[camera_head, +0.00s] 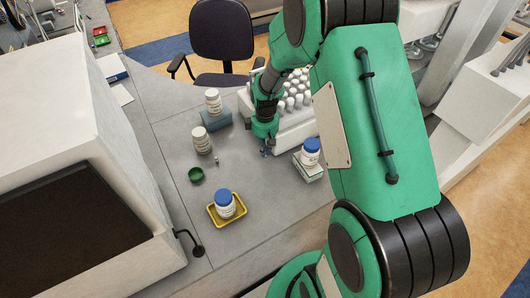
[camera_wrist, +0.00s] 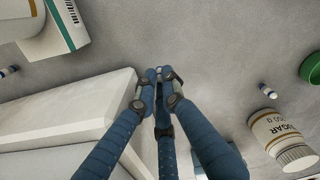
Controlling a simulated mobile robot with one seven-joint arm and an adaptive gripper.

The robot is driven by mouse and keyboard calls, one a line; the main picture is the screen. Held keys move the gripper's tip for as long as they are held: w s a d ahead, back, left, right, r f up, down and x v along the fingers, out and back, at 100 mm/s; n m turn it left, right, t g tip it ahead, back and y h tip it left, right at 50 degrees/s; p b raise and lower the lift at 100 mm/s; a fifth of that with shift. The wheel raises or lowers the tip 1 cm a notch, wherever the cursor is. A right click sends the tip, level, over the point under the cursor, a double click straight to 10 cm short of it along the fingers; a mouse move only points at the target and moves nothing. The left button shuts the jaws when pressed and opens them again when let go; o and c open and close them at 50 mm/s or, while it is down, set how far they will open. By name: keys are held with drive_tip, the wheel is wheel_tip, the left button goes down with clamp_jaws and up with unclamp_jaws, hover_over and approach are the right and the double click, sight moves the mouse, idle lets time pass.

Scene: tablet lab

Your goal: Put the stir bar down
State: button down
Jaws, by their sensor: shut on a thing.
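My gripper (camera_head: 266,151) is low over the grey bench, between the white rack and the bottle on a box. In the wrist view its blue fingers (camera_wrist: 158,76) are closed together at the tips around a small thing, taken to be the stir bar, which they mostly hide. Whether it touches the bench is unclear. A small white bar with a dark blue band (camera_wrist: 268,90) lies on the bench near the sugar jar; it also shows in the head view (camera_head: 216,161). Another small blue-and-white piece (camera_wrist: 10,71) lies at the wrist view's left edge.
The white rack (camera_wrist: 80,115) of vials stands close by. A blue-capped bottle (camera_head: 310,152) stands on a box (camera_head: 308,174). The sugar jar (camera_head: 201,141), green lid (camera_head: 195,175), yellow tray (camera_head: 240,217) with a bottle, and blue box (camera_head: 216,119) with a jar lie leftward. Bare bench lies between.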

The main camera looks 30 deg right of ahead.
drive_tip(key=shift+s+r, duration=0.25)
drive_tip(key=shift+r, duration=0.85)
drive_tip(key=s+a+r+p, duration=0.1)
drive_tip(key=s+a, duration=0.3)
drive_tip(key=s, duration=1.1)
drive_tip(key=shift+w+a+r, duration=0.1)
drive_tip(key=shift+a+r, duration=0.05)
drive_tip(key=w+a+r+p, duration=0.2)
drive_tip(key=w+a, duration=0.8)
drive_tip(key=a, duration=0.2)
drive_tip(key=w+a+r+m+p, duration=0.1)
drive_tip(key=w+a+r+p, duration=0.1)
drive_tip(key=w+a, duration=0.9)
drive_tip(key=shift+w+a+r+m+p, duration=0.15)
drive_tip(key=shift+a+r+m+p, duration=0.2)
drive_tip(key=shift+r, duration=0.45)
drive_tip(key=shift+f, duration=0.15)
drive_tip(key=shift+f, duration=3)
